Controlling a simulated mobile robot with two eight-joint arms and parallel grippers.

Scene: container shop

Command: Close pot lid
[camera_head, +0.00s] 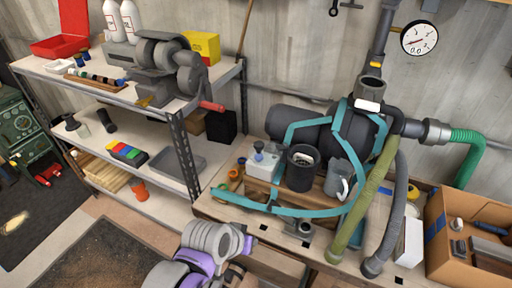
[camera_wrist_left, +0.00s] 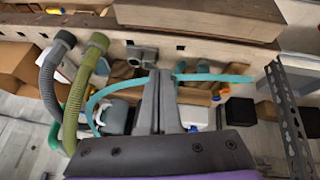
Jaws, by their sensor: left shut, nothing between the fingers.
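A dark round pot-like container (camera_head: 301,172) stands on the wooden bench, with something pale showing in its open top. I cannot make out a separate lid for it. A grey mug-like vessel (camera_head: 337,182) stands just right of it. My left gripper (camera_head: 246,242) is low in front of the bench, left of and below the pot, and apart from it. In the left wrist view its fingers (camera_wrist_left: 159,78) are together and hold nothing. The pot is not clearly visible there. My right gripper is not in view.
A teal frame (camera_head: 290,211) curves around the pot's front. Green and grey hoses (camera_head: 362,202) hang to its right. A small vise (camera_head: 305,228) sits at the bench front. A metal shelf (camera_head: 180,150) stands left; a cardboard box (camera_head: 437,238) stands right.

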